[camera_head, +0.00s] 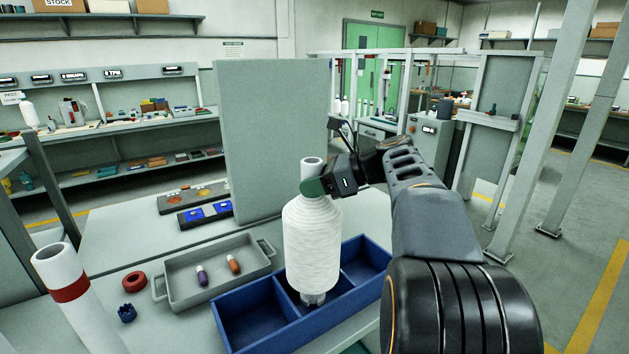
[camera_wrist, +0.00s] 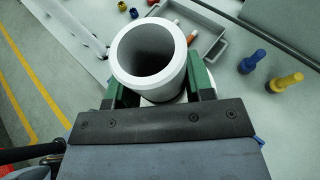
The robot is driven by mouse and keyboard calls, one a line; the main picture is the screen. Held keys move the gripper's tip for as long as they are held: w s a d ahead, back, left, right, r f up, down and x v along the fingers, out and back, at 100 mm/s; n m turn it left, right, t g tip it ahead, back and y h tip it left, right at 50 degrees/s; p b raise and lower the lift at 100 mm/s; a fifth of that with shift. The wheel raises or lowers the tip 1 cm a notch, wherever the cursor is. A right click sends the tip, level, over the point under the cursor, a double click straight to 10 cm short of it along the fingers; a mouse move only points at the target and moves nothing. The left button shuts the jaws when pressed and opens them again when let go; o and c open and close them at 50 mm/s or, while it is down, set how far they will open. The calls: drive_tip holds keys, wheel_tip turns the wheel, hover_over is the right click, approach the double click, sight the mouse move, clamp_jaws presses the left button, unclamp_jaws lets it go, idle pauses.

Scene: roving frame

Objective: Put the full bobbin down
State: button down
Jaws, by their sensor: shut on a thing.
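The full bobbin (camera_head: 313,245) is a white tube wound with thick white thread. It hangs upright over the blue divided bin (camera_head: 240,345), its lower tube end in front of or inside the middle compartment; I cannot tell whether it touches the floor. My gripper (camera_head: 315,187) is shut on the bare upper tube. In the wrist view the tube's open top (camera_wrist: 150,52) sits between the green fingers of my gripper (camera_wrist: 160,88). The bobbin's wound body is mostly hidden there.
A grey tray (camera_head: 165,290) with a purple and an orange peg stands left of the bin. A white tube with a red band (camera_head: 70,290) rises at front left. A red ring (camera_head: 134,282) and blue knob (camera_head: 127,313) lie nearby. A grey panel (camera_head: 272,140) stands behind.

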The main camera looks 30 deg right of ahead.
drive_tip(key=shift+f, duration=0.45)
drive_tip(key=shift+c, duration=2.4)
unclamp_jaws()
drive_tip(key=shift+f, duration=0.1)
drive_tip(key=r+v, duration=0.1)
drive_tip(key=v, duration=1.1)
drive_tip(key=shift+p, duration=0.35)
drive_tip(key=shift+s, duration=0.1)
